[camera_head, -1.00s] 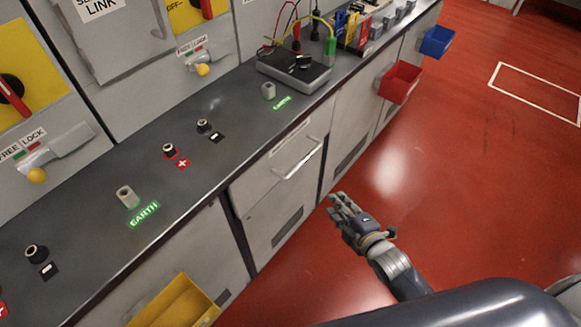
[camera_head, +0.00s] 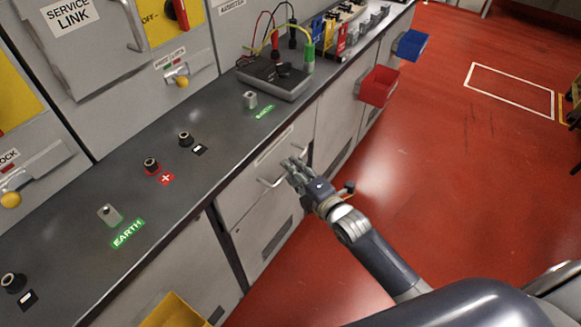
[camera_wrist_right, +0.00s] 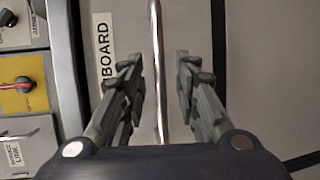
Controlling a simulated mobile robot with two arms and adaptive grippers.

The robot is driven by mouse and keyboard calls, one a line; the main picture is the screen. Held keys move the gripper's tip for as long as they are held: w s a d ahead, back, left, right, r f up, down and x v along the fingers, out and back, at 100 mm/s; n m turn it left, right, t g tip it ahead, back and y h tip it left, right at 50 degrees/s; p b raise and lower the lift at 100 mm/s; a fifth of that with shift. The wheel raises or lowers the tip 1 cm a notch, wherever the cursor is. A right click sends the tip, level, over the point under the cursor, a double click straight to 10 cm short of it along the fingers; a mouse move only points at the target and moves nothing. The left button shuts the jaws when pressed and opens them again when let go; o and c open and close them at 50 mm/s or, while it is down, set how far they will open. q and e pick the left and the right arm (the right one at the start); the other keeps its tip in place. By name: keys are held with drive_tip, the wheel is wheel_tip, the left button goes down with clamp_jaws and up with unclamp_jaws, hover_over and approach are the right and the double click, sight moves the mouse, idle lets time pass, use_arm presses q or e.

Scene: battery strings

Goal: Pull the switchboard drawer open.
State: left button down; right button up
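The switchboard drawer (camera_head: 243,197) is a grey front under the dark countertop, and it looks closed. Its metal bar handle (camera_head: 270,183) runs across the upper part of the front. My right gripper (camera_head: 291,166) is at the handle and covers part of it. In the right wrist view the handle (camera_wrist_right: 157,70) runs between the two open fingers (camera_wrist_right: 160,85), with a gap on each side. A label ending in "BOARD" (camera_wrist_right: 104,52) is on the drawer front beside it. My left gripper is not in view.
The countertop (camera_head: 165,205) holds sockets, an EARTH label and a grey meter box (camera_head: 273,76) with cables. A red bin (camera_head: 379,87), a blue bin (camera_head: 412,45) and a yellow bin (camera_head: 172,312) hang on the cabinet fronts. The red floor (camera_head: 440,190) in front is clear.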

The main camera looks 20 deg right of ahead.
drive_tip(key=shift+x, duration=0.95)
clamp_jaws()
